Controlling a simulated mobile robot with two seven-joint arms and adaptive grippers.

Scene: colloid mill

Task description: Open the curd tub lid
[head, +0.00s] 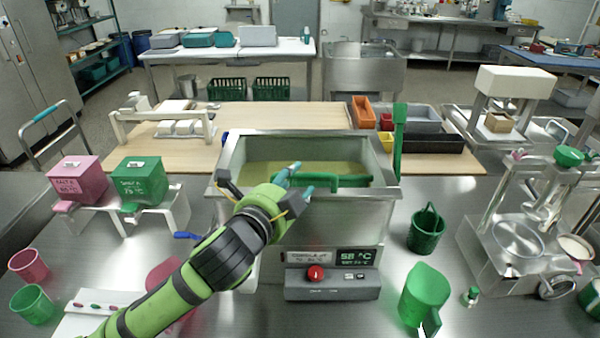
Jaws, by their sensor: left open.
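A rectangular steel tank (345,215) stands in the middle of the bench. Its top shows a pale yellow-green surface (270,172); I cannot tell whether this is a clear lid or the contents. A green bar (350,181) runs along the tank's front inner side. I cannot tell for sure which thing is the curd tub. My left gripper (301,180) is open and empty at the tank's front rim, its fingertips just left of the green bar. Whether they touch it is unclear. My right gripper is not in view.
A pink box (78,178) and a green box (139,180) stand on a rack at left. A tall green paddle (398,135) rises at the tank's right corner.

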